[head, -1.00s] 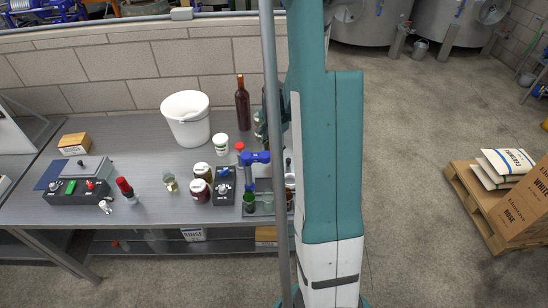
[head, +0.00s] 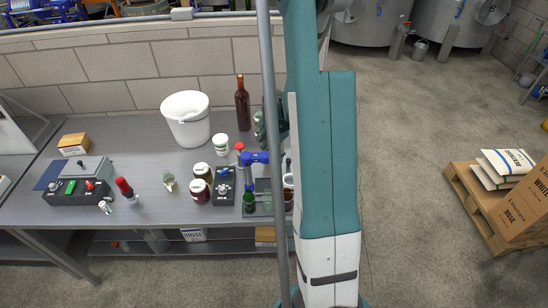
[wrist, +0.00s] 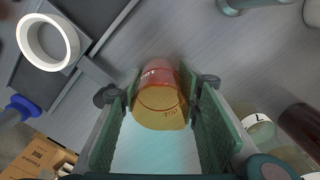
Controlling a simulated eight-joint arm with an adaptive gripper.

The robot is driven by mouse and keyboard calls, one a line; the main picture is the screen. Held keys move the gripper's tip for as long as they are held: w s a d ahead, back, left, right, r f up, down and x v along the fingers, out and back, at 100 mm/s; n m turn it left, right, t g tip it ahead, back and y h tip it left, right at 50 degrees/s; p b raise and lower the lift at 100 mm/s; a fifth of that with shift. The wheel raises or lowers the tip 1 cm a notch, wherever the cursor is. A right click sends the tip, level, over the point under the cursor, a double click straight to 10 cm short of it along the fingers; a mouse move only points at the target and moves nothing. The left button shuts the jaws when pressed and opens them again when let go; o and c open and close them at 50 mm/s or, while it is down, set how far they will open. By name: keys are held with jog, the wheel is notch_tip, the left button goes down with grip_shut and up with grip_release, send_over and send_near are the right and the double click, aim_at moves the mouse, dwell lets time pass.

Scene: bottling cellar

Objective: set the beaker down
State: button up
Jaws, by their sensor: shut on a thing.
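The beaker (wrist: 160,95) is clear, with red markings and amber-red contents, in the middle of the wrist view. My gripper (wrist: 160,98) is shut on it, with a green pad on each side. The grey bench top (wrist: 190,40) lies beyond the beaker; whether the beaker's base touches it I cannot tell. In the head view my arm hides the beaker, and only a dark green part near my gripper shows beside the brown bottle (head: 243,105).
A white ring-shaped thing (wrist: 48,42) and a blue handle (wrist: 22,106) are left in the wrist view. A pale-topped jar (wrist: 257,128) and a dark bottle (wrist: 302,125) stand right. A white bucket (head: 187,125) stands on the bench's back. Bare bench lies around the beaker.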

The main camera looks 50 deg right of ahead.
jog(key=shift+f, duration=0.15)
jog(key=o, duration=0.9)
jog(key=shift+c, duration=0.2)
notch_tip(320, 180, up, 12)
jog(key=shift+r+p, duration=0.2)
jog(key=shift+p, duration=0.25)
dwell(0.6)
jog(key=shift+a, duration=0.1)
